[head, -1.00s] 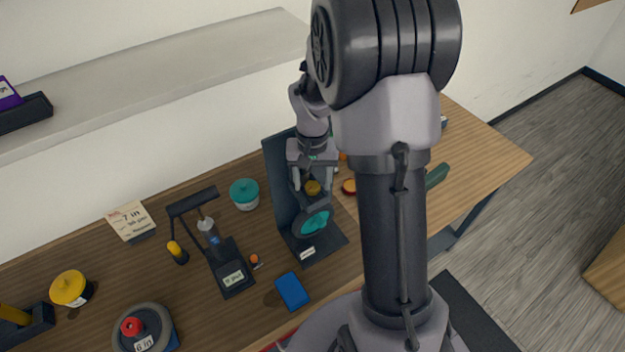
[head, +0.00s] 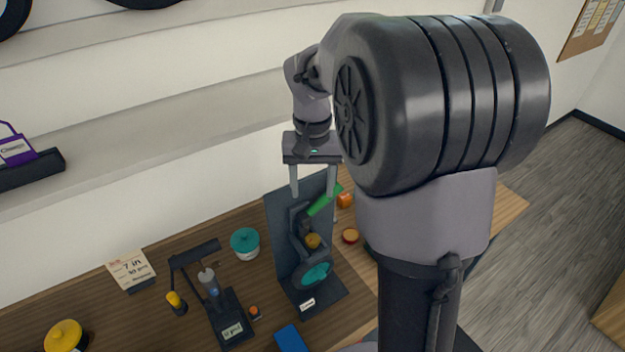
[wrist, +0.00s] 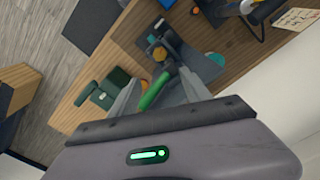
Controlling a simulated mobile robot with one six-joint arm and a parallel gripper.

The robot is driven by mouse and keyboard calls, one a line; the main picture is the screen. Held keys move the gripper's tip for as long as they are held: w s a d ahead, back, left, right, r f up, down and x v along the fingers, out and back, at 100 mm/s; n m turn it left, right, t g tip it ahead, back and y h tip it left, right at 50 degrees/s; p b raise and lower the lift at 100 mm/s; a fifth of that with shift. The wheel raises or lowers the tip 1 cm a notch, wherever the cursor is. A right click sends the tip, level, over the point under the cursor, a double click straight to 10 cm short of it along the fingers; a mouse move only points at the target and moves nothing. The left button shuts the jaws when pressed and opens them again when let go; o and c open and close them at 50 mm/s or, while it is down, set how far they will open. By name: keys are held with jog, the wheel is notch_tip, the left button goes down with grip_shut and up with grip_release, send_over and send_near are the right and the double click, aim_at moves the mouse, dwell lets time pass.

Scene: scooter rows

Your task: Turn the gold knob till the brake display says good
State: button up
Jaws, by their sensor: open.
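The gold knob (head: 313,241) sits on the dark brake stand (head: 287,247), above a teal disc (head: 316,274). In the wrist view the knob (wrist: 160,54) shows beyond the fingers. A green lever (head: 325,199) sticks up from the stand; it also shows in the wrist view (wrist: 158,90). My gripper (head: 313,194) is open and empty, above the knob and near the stand's top. A small white label (head: 307,304) lies on the stand's base; its text is too small to read. I cannot tell which part is the brake display.
A black stand with a small display (head: 232,330) is to the left, with a teal-lidded jar (head: 245,242) behind it. A blue block (head: 290,340) lies in front. A shelf (head: 150,135) runs along the wall.

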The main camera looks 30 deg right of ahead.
aim_at(312, 238)
jog(key=shift+r, duration=0.2)
notch_tip(312, 238, down, 18)
jog(key=n+b, duration=0.2)
jog(key=b, duration=0.4)
jog(key=n+b, duration=0.2)
jog(key=b, duration=0.3)
jog(key=shift+s+a+r+n+b, duration=0.1)
jog(key=shift+r+n+b, duration=0.1)
jog(key=shift+n+b, duration=0.15)
jog(key=shift+c, duration=0.3)
